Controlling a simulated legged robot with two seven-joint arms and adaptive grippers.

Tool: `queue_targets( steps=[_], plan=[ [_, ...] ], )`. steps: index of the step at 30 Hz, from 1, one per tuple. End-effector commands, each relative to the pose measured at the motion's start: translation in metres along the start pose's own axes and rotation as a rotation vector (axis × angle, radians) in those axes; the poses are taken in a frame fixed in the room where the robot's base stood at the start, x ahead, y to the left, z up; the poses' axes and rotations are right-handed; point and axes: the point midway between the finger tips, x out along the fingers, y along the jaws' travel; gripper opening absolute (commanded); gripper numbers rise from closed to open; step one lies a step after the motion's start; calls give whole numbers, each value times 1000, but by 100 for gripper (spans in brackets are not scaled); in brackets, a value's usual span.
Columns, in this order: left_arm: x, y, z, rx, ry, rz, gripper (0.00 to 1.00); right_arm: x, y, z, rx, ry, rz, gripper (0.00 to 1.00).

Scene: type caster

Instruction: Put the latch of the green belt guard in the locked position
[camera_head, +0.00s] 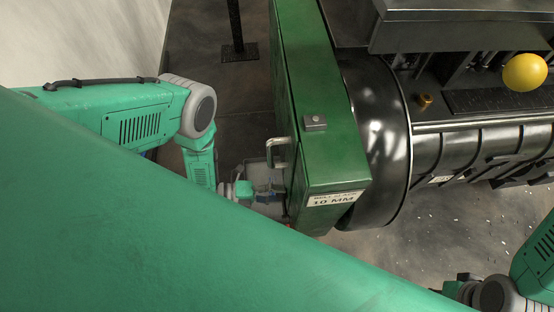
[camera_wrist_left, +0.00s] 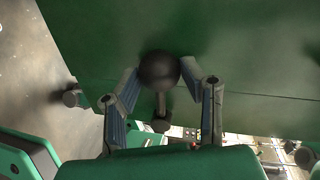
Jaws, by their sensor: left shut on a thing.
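The green belt guard (camera_head: 318,85) is a tall green box in the middle of the head view, with a label (camera_head: 335,198) at its lower edge. In the left wrist view its green face (camera_wrist_left: 260,60) fills the upper part. A dark ball knob (camera_wrist_left: 158,69) on a short stem stands out from that face; I take it to be the latch's knob. My left gripper (camera_wrist_left: 160,78) has its two fingers on either side of the knob and is shut on it. In the head view the left gripper (camera_head: 262,190) is beside the guard's left face, and the knob is hidden there. The latch's position cannot be read.
A metal handle (camera_head: 278,152) sticks out from the guard's left side. A large black drum (camera_head: 385,130) and machine body are right of the guard. A yellow ball (camera_head: 524,71) sits at the upper right. My right gripper (camera_head: 460,288) is partly visible at the lower right, over open floor.

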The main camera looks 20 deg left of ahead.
Motion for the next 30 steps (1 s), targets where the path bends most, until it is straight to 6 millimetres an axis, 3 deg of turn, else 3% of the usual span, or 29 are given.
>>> queue_targets(
  steps=[14, 15, 16, 26, 30],
  plan=[
    [1, -1, -2, 12, 2, 0, 0, -2, 0, 0, 0, 0, 0, 0],
    [1, 0, -3, 12, 2, 0, 47, -2, 0, 0, 0, 0, 0, 0],
    [1, 0, -3, 12, 2, 0, 56, -2, 0, 0, 0, 0, 0, 0],
    [-1, 0, -1, 11, -1, 2, 56, -2, 0, 1, 0, 2, 0, 0],
    [-14, 0, -1, 10, -1, 3, 56, -2, 0, 2, 0, 2, 0, 0]
  ],
)
